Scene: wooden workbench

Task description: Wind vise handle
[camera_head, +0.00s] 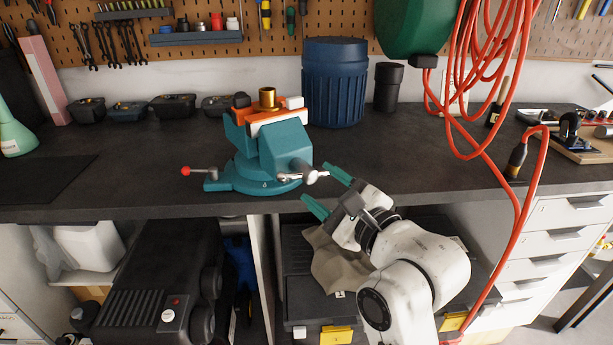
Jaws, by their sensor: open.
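The teal vise (270,160) stands on the dark workbench, left of the middle. Its metal handle (302,177) sticks out at the front, lying roughly level, with a bright knob at the screw end. Orange jaw pieces and a brass-coloured cylinder (267,97) sit at the top of the vise. My gripper (326,188) is open, with two teal fingers spread in front of the bench edge. The fingertips are close to the right end of the handle. Whether they touch it cannot be told. Nothing shows between the fingers.
A blue ribbed bin (335,84) and a dark cup (388,87) stand behind the vise. An orange-red hose (487,168) hangs at the right from a green reel (415,28). A red-tipped lever (198,171) sticks out left of the vise.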

